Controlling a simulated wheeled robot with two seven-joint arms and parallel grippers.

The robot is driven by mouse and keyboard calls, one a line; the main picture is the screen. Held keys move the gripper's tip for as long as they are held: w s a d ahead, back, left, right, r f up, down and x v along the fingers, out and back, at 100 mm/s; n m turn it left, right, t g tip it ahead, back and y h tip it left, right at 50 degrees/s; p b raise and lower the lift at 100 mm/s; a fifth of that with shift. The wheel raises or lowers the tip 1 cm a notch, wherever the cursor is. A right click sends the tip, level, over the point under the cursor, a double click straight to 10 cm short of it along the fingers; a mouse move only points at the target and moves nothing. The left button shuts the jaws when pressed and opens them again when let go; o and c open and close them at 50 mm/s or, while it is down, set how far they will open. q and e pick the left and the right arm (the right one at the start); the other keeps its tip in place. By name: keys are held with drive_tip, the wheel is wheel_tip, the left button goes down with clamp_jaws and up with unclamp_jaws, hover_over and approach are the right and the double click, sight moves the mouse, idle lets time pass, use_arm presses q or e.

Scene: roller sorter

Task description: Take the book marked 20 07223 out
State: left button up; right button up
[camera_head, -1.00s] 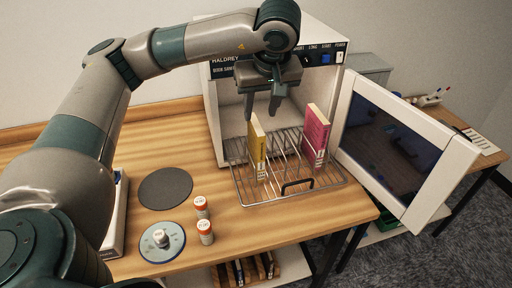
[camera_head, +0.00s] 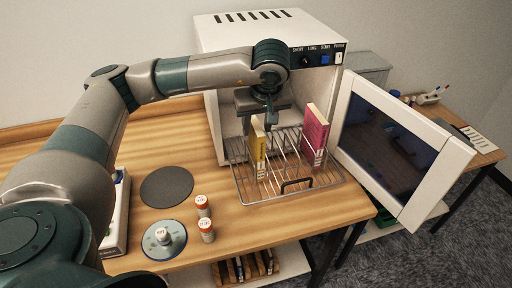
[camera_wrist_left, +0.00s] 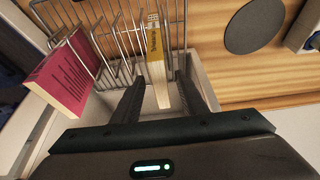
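A yellow book (camera_head: 258,150) stands upright in the wire rack (camera_head: 334,181), with a pink book (camera_head: 314,138) to its right. The rack is pulled out in front of the open cabinet. Labels show on the yellow book's spine, but I cannot read which book carries 20 07223. In the left wrist view the gripper (camera_wrist_left: 160,84) is open, with one finger on each side of the yellow book (camera_wrist_left: 156,62); small gaps show. The pink book (camera_wrist_left: 62,78) is left of the fingers. My right gripper is not in view.
The open cabinet door (camera_head: 392,150) blocks the right side. A dark round mat (camera_head: 167,187), a blue-grey disc (camera_head: 176,247) with a knob and two orange-capped bottles (camera_head: 206,230) are on the table left of the rack. Free wood lies in front of the rack.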

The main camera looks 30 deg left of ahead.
sight(256, 148)
use_arm(q)
drive_tip(key=shift+a+f+p, duration=0.1)
drive_tip(key=shift+f+p, duration=0.4)
drive_tip(key=shift+p, duration=0.1)
drive_tip(key=p+x, duration=0.1)
drive_tip(key=x, duration=0.2)
drive_tip(key=shift+p, duration=0.4)
drive_tip(key=shift+w+f, duration=0.1)
drive_tip(key=shift+f, duration=0.55)
clamp_jaws()
